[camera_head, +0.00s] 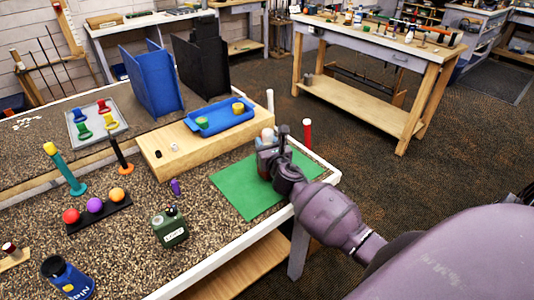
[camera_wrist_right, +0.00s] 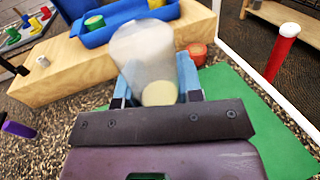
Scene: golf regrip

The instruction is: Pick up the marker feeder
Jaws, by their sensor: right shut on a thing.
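A pale, translucent cylinder, which I take to be the marker feeder (camera_wrist_right: 145,52), stands between the blue fingers of my right gripper (camera_wrist_right: 157,88) in the right wrist view. A cream round part shows at its near end. In the head view my right gripper (camera_head: 269,145) is above the green mat (camera_head: 237,191), shut on this thing, whose pale top (camera_head: 267,133) shows over the fingers. I cannot tell how far it is off the mat. My left gripper is not in view.
A wooden block (camera_head: 165,176) with a blue tray (camera_head: 220,122) is left of the gripper. A red post (camera_head: 307,134) stands close on the right.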

